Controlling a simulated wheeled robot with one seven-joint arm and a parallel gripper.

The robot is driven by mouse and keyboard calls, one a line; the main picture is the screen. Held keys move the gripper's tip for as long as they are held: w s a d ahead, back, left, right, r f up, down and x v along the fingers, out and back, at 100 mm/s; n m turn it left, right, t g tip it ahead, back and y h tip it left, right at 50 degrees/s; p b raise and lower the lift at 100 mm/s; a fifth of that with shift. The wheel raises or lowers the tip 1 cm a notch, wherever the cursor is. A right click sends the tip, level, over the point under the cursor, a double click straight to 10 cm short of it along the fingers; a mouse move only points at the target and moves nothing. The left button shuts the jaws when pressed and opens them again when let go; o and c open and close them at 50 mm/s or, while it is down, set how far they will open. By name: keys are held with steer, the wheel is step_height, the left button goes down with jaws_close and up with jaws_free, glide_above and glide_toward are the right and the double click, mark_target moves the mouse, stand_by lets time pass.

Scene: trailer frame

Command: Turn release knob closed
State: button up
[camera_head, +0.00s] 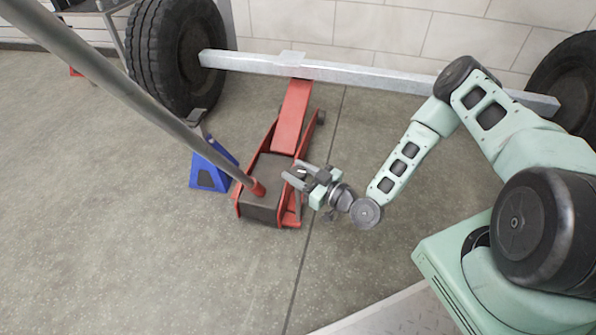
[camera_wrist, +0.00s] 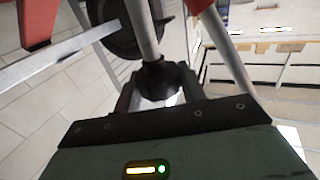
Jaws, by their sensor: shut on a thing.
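The red floor jack (camera_head: 294,115) stands on the floor with its long grey handle (camera_head: 150,105) slanting up to the left. My gripper (camera_head: 289,182) is at the jack's right rear side, its fingers pointing left toward the jack body. In the wrist view, a dark rounded piece, which looks like the release knob (camera_wrist: 160,80), sits between the fingers at the end of a grey rod. My gripper is shut on it. In the head view the knob is hidden or too small to tell, and its turned position cannot be read.
A grey axle beam (camera_head: 370,74) runs across the back between a left tyre (camera_head: 172,55) and a right tyre (camera_head: 574,85). A blue stand (camera_head: 210,172) is left of the jack. Open floor lies in front. The handle slants over the jack's left side.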

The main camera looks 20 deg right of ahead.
steer(key=o, duration=0.9)
steer(key=shift+o, duration=0.2)
steer(key=p+v, duration=0.6)
steer(key=v, duration=1.1)
steer(key=shift+s, duration=0.2)
steer(key=shift+d, duration=0.1)
